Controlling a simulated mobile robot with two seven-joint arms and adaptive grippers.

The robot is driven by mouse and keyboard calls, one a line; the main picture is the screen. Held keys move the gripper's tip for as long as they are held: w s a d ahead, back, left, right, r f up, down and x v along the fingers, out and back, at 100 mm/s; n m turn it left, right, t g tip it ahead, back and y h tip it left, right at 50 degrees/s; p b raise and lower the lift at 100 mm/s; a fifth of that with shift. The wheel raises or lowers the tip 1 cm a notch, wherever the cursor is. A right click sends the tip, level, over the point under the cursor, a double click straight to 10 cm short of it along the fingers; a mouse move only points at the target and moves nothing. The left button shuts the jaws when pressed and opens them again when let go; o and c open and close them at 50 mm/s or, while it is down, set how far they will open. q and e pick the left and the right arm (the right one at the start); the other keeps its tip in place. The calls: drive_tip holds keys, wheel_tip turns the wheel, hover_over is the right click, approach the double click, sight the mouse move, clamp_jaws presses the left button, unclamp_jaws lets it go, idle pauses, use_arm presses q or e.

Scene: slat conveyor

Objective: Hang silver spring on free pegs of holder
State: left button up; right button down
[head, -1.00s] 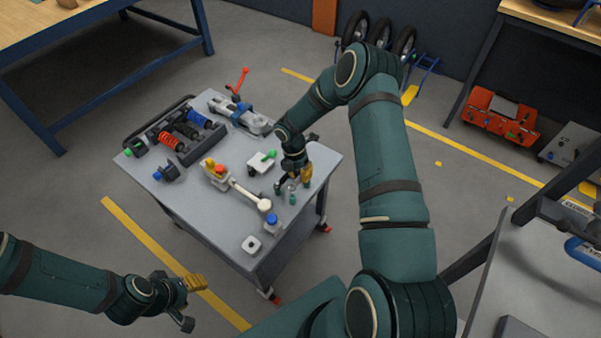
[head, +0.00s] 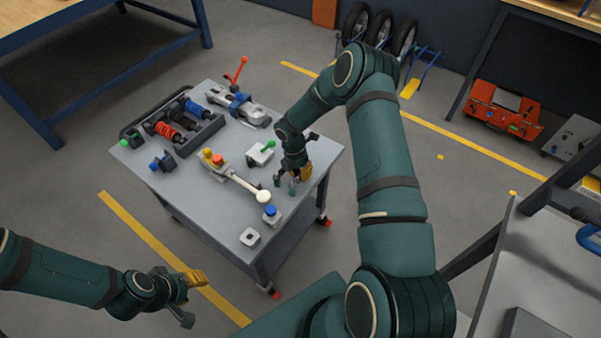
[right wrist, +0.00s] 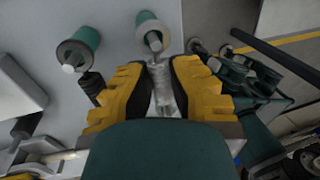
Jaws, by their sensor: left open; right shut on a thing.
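My right gripper (head: 290,178) is low over the right side of the grey cart top. In the right wrist view its yellow fingers (right wrist: 162,85) are closed on the silver spring (right wrist: 162,100), which lies between them. Two teal cylinders with grey collars and pale tips, a left one (right wrist: 84,42) and a right one (right wrist: 148,28), stand just beyond the fingertips. The right tip meets or overlaps the spring's far end; I cannot tell which. The dark holder (head: 203,136) at the cart's far left carries red, black and blue springs. My left gripper (head: 190,294) is open and empty, away from the cart.
On the cart are a grey clamp (head: 243,110) with a red lever, a green-knobbed block (head: 260,154), a white-ended lever (head: 245,183), a blue-button box (head: 271,214) and a small pale block (head: 250,237).

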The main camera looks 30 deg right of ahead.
drive_tip(key=c, duration=1)
unclamp_jaws()
wheel_tip(320, 180, up, 12)
drive_tip(key=w, duration=0.2)
drive_tip(key=shift+a, duration=0.45)
drive_tip(key=shift+f, duration=0.15)
